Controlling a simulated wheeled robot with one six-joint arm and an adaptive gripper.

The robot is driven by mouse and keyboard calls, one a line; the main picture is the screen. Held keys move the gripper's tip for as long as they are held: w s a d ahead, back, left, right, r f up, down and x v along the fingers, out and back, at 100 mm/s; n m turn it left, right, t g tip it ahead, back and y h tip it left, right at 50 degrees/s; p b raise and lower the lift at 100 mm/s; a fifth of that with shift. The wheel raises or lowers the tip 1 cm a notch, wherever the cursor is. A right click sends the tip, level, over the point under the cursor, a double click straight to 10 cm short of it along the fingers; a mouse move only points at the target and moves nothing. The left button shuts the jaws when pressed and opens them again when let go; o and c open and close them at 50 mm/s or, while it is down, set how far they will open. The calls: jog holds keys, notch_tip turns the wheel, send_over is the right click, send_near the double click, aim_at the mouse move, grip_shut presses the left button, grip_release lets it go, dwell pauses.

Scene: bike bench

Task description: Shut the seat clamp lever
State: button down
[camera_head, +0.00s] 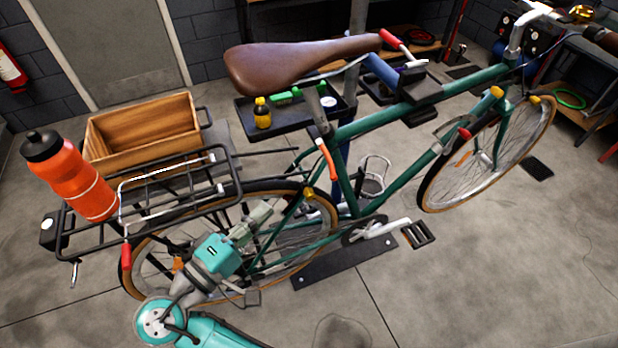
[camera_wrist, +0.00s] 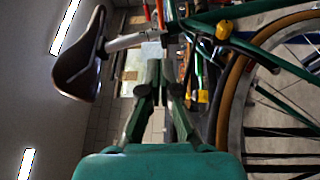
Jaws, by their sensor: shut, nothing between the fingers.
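The seat clamp lever (camera_head: 328,158) is orange and sits at the top of the green seat tube, below the brown saddle (camera_head: 300,60). In the head view it slants down and right, its lower end standing off the tube. My gripper (camera_head: 264,210) is shut and empty, lower left of the lever and apart from it, over the rear wheel. In the wrist view the shut fingers (camera_wrist: 160,70) point toward the seat post (camera_wrist: 132,40), with the saddle (camera_wrist: 82,58) at left.
The rear rack (camera_head: 150,205) carries an orange bottle (camera_head: 75,180) beside a wooden crate (camera_head: 145,135). A red-tipped lever (camera_head: 126,256) hangs under it. A dark tool tray (camera_head: 290,118) stands behind the seat tube. The rear wheel and frame are close to my gripper.

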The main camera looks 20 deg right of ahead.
jog(key=s+d+x, duration=0.1)
jog(key=s+x, duration=0.1)
jog(key=x, duration=1.1)
jog(key=shift+s, duration=0.25)
jog(key=shift+d+f, duration=0.15)
jog(key=shift+d, duration=0.05)
